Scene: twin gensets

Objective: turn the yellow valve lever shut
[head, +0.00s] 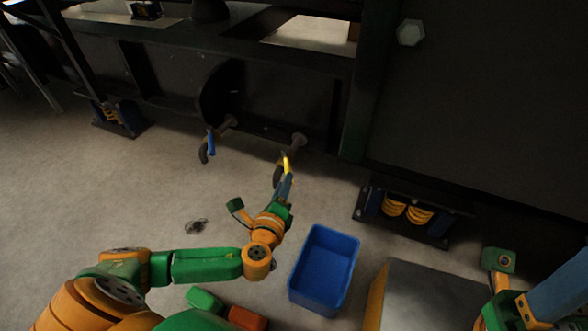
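The yellow valve lever (287,163) is a short bright strip on the right one of two pipe stubs low on the dark genset. It points roughly downward in the head view, in front of a dark curved pipe end. My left gripper (286,179) is right at the lever's lower end and overlaps it in the picture. I cannot tell whether it touches or grips the lever, as the fingers are small and dim. Of my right arm only the wrist part shows at the lower right edge; its fingertips are out of view.
A second valve with a blue lever (211,142) is left of the yellow one. A blue open bin (325,268) stands on the floor right of my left arm. A grey box (430,298) is beside it. Spring mounts (405,211) sit under the genset frame. A drain (196,226) marks the open floor.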

